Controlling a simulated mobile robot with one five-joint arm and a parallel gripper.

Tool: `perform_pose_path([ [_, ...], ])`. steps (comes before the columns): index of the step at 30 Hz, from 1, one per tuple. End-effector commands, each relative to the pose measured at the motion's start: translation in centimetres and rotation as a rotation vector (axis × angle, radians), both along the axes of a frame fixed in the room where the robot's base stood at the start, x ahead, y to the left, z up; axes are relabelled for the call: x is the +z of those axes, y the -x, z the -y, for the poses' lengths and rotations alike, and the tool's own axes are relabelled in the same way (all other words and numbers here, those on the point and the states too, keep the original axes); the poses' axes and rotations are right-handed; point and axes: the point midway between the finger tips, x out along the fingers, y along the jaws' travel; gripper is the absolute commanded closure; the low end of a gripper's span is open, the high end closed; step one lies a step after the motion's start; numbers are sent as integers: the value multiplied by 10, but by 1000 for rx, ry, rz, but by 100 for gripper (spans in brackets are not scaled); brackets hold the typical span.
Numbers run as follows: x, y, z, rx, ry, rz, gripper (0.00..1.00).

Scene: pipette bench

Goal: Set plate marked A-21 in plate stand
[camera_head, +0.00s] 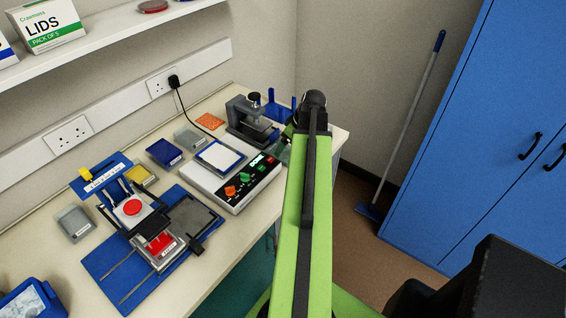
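Several small plates lie on the bench: a blue one (164,152), a grey one (190,138), a yellow one (141,177) and another grey one (75,223). A white-topped plate with a blue rim (220,156) sits on the device with coloured knobs. A red plate (161,245) sits in the blue press. Their labels are too small to read, so I cannot tell which is A-21. A blue holder with upright posts (280,108), possibly the plate stand, is at the back right.
The blue press (110,275) with its raised frame stands at the front left. The knobbed device (236,188) and a grey lever device (250,120) fill the right part. An orange mat (209,121) lies behind. A blue box (32,303) is at lower left.

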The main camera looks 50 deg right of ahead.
Motion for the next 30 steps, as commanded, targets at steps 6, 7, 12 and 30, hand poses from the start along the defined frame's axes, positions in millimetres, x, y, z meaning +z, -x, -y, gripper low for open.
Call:
perform_pose_path([
  [6, -18, -2, 2, 0, 0, 0, 11],
  [7, -24, -2, 2, 0, 0, 0, 11],
  [12, -51, -10, 4, 0, -1, 0, 11],
  [30, -49, -12, 3, 0, -1, 0, 55],
])
